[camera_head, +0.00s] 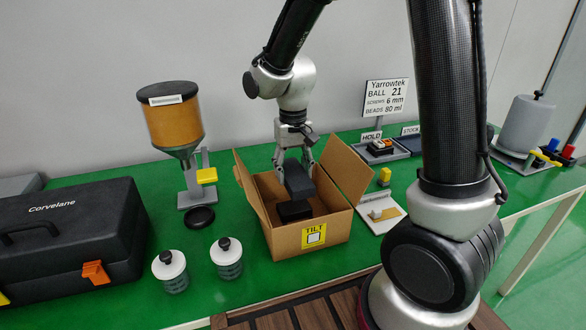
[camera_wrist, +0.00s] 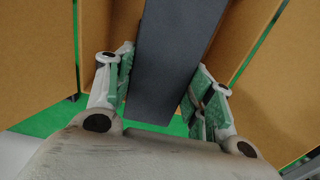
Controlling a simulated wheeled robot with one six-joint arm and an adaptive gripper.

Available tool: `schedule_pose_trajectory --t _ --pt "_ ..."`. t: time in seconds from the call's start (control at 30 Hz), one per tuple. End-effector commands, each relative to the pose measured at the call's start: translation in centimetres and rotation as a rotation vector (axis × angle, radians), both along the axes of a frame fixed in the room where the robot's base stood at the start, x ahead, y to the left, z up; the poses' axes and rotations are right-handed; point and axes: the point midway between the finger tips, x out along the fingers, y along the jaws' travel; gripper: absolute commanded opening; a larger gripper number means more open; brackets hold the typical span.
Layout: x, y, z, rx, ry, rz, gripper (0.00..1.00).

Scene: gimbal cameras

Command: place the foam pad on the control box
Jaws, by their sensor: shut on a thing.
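My gripper (camera_head: 294,163) points down into an open cardboard box (camera_head: 331,229) and is shut on a dark grey block, which looks like the foam pad (camera_head: 298,182). The pad is tilted, above a black block (camera_head: 294,210) inside the carton; I cannot tell whether they touch. In the wrist view the pad (camera_wrist: 172,60) runs between my two green-padded fingers (camera_wrist: 165,85). A small dark unit with coloured parts on top, perhaps the control box (camera_head: 380,146), sits in the tray by the HOLD sign, right of the carton.
The carton's raised flaps (camera_head: 347,169) stand close beside my gripper. Two lidded jars (camera_head: 228,262), a black case (camera_head: 75,235) and an orange hopper (camera_head: 173,122) are to the left.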

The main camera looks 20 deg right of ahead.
Motion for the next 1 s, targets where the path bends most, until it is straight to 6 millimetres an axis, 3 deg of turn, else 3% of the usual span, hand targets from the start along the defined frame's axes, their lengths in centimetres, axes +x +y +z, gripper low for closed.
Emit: schedule_pose_trajectory --t 0.17,0.2,0.3,0.67,0.77,1.0 --pt "0.0 0.0 -0.6 0.0 0.001 0.0 0.33" --pt "0.0 0.0 -0.5 0.0 0.0 0.0 0.6" --pt "0.0 0.0 -0.5 0.0 0.0 0.0 0.74" --pt "0.0 0.0 -0.2 0.0 -0.001 0.0 0.74" --pt "0.1 0.0 1.0 0.001 -0.004 0.0 0.74" --pt "0.1 0.0 6.4 0.002 -0.006 0.0 0.74"
